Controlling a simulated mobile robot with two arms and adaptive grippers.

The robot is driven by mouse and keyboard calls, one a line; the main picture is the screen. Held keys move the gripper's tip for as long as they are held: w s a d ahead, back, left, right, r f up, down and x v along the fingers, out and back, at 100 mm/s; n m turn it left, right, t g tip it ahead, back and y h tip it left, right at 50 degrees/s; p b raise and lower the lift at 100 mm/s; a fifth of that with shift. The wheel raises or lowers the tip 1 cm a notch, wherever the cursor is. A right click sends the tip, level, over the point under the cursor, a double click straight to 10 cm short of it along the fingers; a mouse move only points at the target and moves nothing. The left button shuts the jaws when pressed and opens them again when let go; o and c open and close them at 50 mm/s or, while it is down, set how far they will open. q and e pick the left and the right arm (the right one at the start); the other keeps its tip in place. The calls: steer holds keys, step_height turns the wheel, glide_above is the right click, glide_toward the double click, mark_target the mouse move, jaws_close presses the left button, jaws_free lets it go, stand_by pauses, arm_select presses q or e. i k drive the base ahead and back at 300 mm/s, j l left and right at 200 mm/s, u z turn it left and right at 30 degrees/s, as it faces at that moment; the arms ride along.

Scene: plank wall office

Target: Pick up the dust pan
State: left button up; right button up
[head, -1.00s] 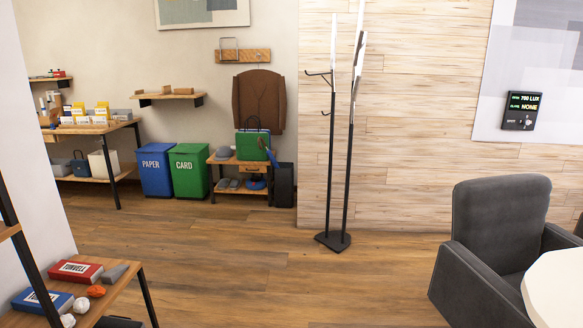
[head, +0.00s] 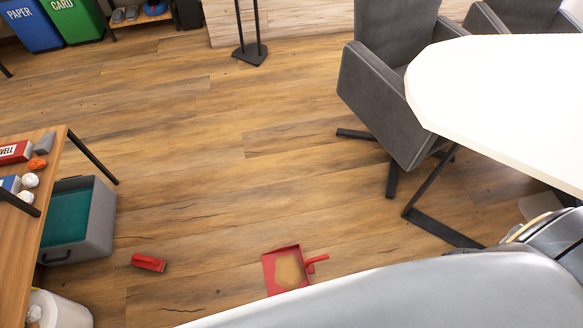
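A red dust pan (head: 290,269) lies on the wooden floor at the lower middle of the head view. Its short handle points to the right, and a patch of tan material covers its inside. My own pale grey body hides the floor just below and to the right of it. A small red brush-like item (head: 148,262) lies on the floor to its left. Neither of my grippers is in view.
A grey bin with a teal inside (head: 98,215) and a wooden shelf (head: 50,170) stand at left. A white round container (head: 62,312) is at lower left. A grey chair (head: 385,90) and white table (head: 500,85) fill the right. The middle floor is clear.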

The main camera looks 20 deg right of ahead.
mark_target(285, 270)
steer(key=k+l+u, duration=0.15)
steer(key=k+l, duration=0.4)
steer(key=k+l+u, duration=0.15)
steer(key=k+l, duration=0.3)
steer(key=k, duration=0.3)
steer(key=u, duration=1.5)
steer(key=k+j, duration=0.05)
